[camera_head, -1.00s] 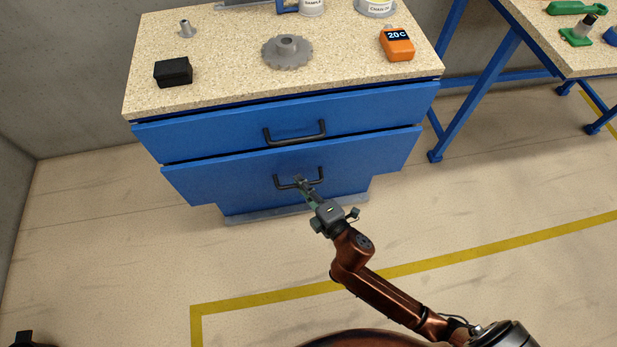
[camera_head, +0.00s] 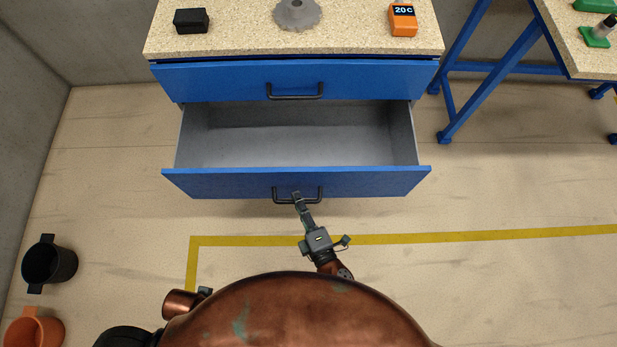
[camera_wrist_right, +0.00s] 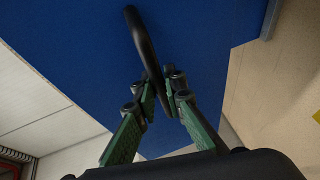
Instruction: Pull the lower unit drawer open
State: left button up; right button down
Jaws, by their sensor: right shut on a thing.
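The lower unit drawer (camera_head: 295,183) has a blue front and stands pulled well out of the unit. Its grey inside (camera_head: 300,135) looks empty. My right gripper (camera_head: 297,196) is at the black bar handle (camera_head: 278,196) on the drawer's front, shut on it. In the right wrist view the handle (camera_wrist_right: 146,45) runs down between the green-padded fingers (camera_wrist_right: 160,97), with the blue front behind it. My left gripper is not in view; a copper-coloured part of mine shows at the lower left.
The upper drawer (camera_head: 220,80) is shut. On the worktop (camera_head: 350,35) are a black box (camera_head: 191,20), a grey gear (camera_head: 297,14) and an orange container (camera_head: 403,22). A black bin (camera_head: 50,263) and an orange bin (camera_head: 33,330) stand on the floor at left. A blue-legged table (camera_head: 495,75) stands at right.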

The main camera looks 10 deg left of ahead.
jog(key=shift+s, duration=0.1)
jog(key=c, duration=2)
grip_release()
jog(key=shift+o, duration=0.2)
jog(key=shift+d, duration=0.1)
jog(key=v, duration=1.2)
